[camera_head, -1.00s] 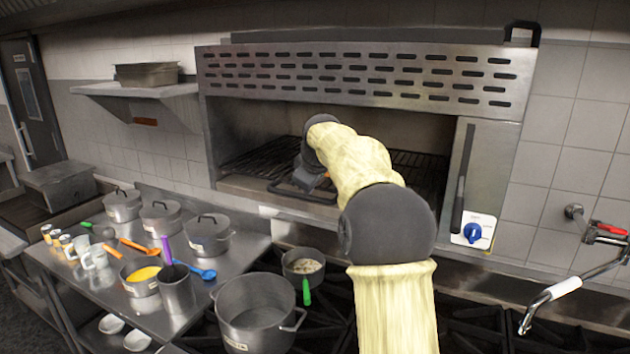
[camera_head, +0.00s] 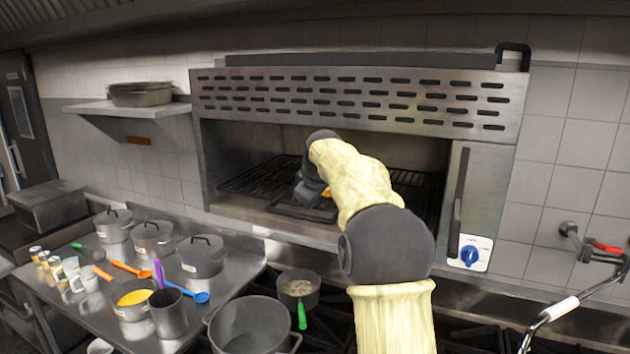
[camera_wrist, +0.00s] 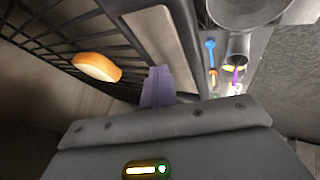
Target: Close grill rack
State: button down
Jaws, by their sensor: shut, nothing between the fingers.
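The grill rack (camera_head: 262,178), a dark wire grid, lies inside the steel grill's open cavity. Its front handle loop (camera_head: 293,213) shows near the cavity's front edge. In the wrist view the rack bars (camera_wrist: 60,30) fill the upper left. My gripper (camera_wrist: 158,82) is shut and empty, its fingers close to the rack's front. In the head view my gripper (camera_head: 310,192) is at the rack's front, partly hidden by my wrist and forearm. I cannot tell if it touches the rack. A browned food piece (camera_wrist: 97,66) lies on the rack beside the fingers.
The grill's perforated steel front (camera_head: 360,100) hangs above the cavity. A blue knob (camera_head: 470,256) is at its right. Below stand a large pot (camera_head: 252,330) and a small pan (camera_head: 298,290). A steel table (camera_head: 215,290) with pots and utensils is at left. A tap (camera_head: 560,308) is at right.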

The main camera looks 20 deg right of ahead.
jog(key=b+v, duration=0.2)
jog(key=v, duration=1.4)
jog(key=shift+s+a, duration=0.2)
jog(key=shift+f, duration=0.2)
jog(key=s+a+f+m+g+b, duration=0.1)
jog(key=s+a+f+m, duration=0.15)
jog(key=f, duration=0.85)
jog(key=s+a+f+m+g+b, duration=0.1)
jog(key=s+a+f, duration=0.25)
jog(key=f, duration=0.85)
jog(key=s+a+f+m+g, duration=0.1)
jog(key=s+a+f+m, duration=0.1)
jog(key=s+f, duration=0.7)
jog(key=s+a+f+m+g+b, duration=0.1)
jog(key=s+a+f+m, duration=0.1)
jog(key=s+f, duration=0.8)
jog(key=shift+a+f+g+y, duration=0.2)
jog(key=shift+a+g+y, duration=0.15)
jog(key=shift+g+y, duration=0.05)
